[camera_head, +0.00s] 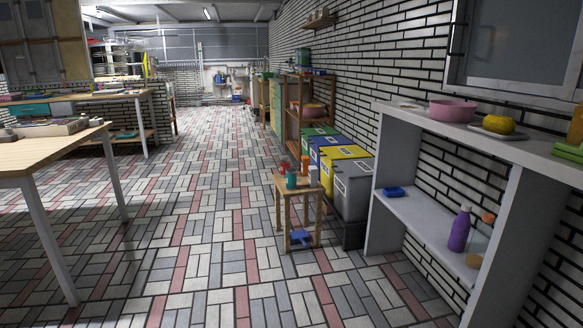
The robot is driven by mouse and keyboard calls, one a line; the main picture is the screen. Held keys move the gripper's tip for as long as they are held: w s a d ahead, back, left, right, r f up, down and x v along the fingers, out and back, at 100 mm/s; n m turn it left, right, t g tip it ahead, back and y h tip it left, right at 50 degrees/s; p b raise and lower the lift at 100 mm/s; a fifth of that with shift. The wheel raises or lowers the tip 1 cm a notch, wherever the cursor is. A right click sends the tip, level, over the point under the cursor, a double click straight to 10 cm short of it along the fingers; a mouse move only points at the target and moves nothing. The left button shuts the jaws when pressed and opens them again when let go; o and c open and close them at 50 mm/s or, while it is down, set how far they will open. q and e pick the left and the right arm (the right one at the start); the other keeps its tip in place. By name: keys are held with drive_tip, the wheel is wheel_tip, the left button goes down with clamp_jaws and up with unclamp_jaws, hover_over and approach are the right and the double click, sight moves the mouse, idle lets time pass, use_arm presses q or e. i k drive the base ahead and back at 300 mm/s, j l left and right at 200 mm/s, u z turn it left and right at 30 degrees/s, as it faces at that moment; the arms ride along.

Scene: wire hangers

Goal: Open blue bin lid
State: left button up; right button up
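The blue bin (329,141) stands in a row of bins along the right wall, between a green bin (318,131) and a yellow bin (345,152). A grey bin (352,182) stands nearest to me in the row. Only the blue top and a small part of its front show, and the lid appears shut. The yellow and grey bins hide much of the rest. Neither of my grippers is in view.
A small wooden stool (299,197) with bottles and cups stands in front of the bins. A grey shelf unit (520,160) stands at the right, and a wooden table (40,160) at the left. The tiled floor (190,220) between is clear.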

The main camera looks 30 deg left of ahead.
sight(329, 140)
drive_tip(key=i+j, duration=0.1)
drive_tip(key=j, duration=0.5)
drive_tip(key=i+j, duration=0.1)
drive_tip(key=j, duration=0.5)
drive_tip(key=i+j, duration=0.1)
drive_tip(key=j, duration=0.5)
drive_tip(key=i+j, duration=0.1)
drive_tip(key=j, duration=0.5)
drive_tip(key=i+j, duration=0.15)
drive_tip(key=j, duration=0.45)
drive_tip(key=i+j, duration=0.1)
drive_tip(key=j, duration=0.5)
drive_tip(key=i+j, duration=0.1)
drive_tip(key=j, duration=0.5)
drive_tip(key=z, duration=0.05)
